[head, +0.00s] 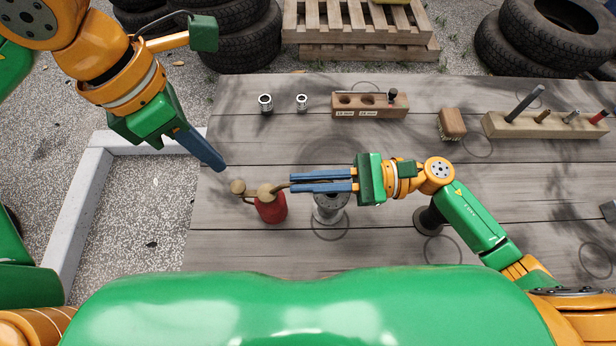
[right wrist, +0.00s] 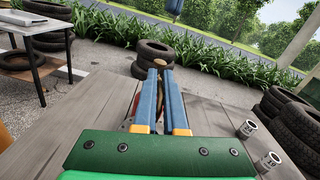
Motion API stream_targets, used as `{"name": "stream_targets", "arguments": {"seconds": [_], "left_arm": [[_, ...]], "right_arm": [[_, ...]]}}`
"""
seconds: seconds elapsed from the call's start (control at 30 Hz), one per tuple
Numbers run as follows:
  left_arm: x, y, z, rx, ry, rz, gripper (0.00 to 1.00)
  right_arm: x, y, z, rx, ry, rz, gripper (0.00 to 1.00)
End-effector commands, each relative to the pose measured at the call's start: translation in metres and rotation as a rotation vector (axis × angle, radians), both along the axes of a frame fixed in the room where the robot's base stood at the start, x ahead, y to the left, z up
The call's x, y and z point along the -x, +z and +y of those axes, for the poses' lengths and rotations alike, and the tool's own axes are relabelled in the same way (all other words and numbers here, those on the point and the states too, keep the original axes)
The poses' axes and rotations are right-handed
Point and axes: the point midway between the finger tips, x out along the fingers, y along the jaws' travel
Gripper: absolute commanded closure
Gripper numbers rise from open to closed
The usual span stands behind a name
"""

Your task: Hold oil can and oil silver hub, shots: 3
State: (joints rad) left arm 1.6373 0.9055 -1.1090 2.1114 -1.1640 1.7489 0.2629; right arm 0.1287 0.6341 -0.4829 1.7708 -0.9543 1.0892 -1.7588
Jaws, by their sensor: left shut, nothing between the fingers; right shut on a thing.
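My right gripper (head: 292,183) is shut on the can's upper part from the right. In the right wrist view the can is mostly hidden behind the fingers (right wrist: 160,72). I cannot tell whether its base touches the table. The silver hub (head: 328,214) stands just right of the can, partly hidden under my right fingers. My left gripper (head: 222,167) is shut and empty, above the table's left edge, up and left of the can.
A dark hub (head: 430,218) stands to the right, partly behind my right arm. Two sockets (head: 265,103) (head: 302,102), a wooden socket holder (head: 368,106), a brush (head: 452,123) and a tool block (head: 550,124) line the back. The table (head: 250,248) is clear at front left.

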Motion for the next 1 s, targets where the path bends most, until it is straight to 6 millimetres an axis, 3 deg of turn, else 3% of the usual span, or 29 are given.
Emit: {"name": "stream_targets", "arguments": {"seconds": [0.2,0.3,0.7,1.0], "left_arm": [[-0.004,-0.001,-0.011,-0.211,0.418,0.048,1.00],[-0.005,-0.006,-0.010,-0.247,0.499,0.046,1.00],[-0.005,-0.062,-0.010,-0.248,0.509,0.049,1.00],[-0.005,-0.068,-0.010,-0.247,0.507,0.047,1.00]], "right_arm": [[0.000,-0.001,0.000,0.001,0.000,0.000,1.00],[0.000,-0.001,0.000,0.001,0.000,0.000,1.00],[0.000,0.000,0.000,0.001,0.001,0.000,1.00],[0.000,-0.001,0.000,0.001,0.001,0.000,1.00]]}}
